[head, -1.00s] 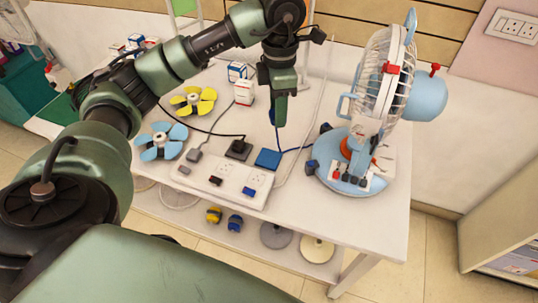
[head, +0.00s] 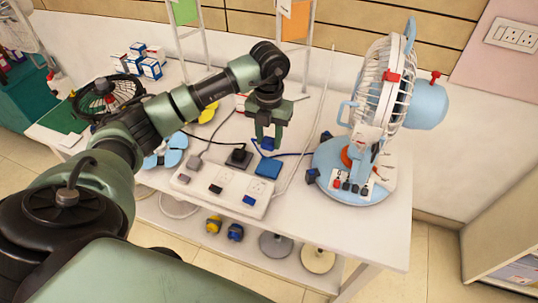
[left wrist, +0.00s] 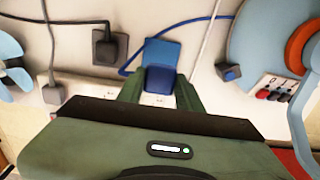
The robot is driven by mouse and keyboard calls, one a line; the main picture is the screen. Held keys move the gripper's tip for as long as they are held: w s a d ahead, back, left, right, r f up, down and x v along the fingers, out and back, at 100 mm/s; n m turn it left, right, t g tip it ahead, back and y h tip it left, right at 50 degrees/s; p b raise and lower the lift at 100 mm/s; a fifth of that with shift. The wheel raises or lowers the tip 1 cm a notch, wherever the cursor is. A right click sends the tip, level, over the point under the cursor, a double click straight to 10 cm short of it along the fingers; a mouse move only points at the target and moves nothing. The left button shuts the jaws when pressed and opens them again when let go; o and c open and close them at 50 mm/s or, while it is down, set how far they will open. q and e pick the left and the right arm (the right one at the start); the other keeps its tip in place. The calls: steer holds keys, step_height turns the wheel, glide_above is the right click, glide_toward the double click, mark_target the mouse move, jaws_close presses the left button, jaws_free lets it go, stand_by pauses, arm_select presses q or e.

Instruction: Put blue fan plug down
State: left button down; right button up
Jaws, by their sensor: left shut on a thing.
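My left gripper (head: 268,144) is shut on the blue fan plug (head: 267,143), just above and behind a flat blue square (head: 267,169) on the table. In the left wrist view the plug (left wrist: 158,80) sits between the two green fingers, overlapping the lower part of the blue square (left wrist: 160,52). I cannot tell whether the plug touches anything below it. A blue cord (left wrist: 150,45) runs towards the light blue fan (head: 385,90) on the right. My right gripper is not in view.
A white power strip (head: 235,198) lies in front of the blue square. A black plug (head: 239,157) with its cord is left of it, and a grey plug (head: 195,163) farther left. Another blue plug (head: 312,176) rests by the fan base. The right front table corner (head: 385,240) is clear.

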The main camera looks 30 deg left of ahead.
mark_target(269, 166)
arm_select(q)
step_height(269, 166, down, 4)
step_height(269, 166, down, 4)
steer(key=shift+r+p, duration=0.1)
steer(key=shift+p, duration=0.25)
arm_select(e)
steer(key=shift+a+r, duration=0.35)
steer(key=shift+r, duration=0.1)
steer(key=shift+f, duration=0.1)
arm_select(q)
steer(key=shift+f+b, duration=0.5)
steer(key=shift+f, duration=0.15)
steer(key=c, duration=0.9)
jaws_free()
steer(key=shift+c, duration=0.2)
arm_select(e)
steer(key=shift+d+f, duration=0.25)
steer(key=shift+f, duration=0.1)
arm_select(q)
steer(key=shift+r, duration=0.15)
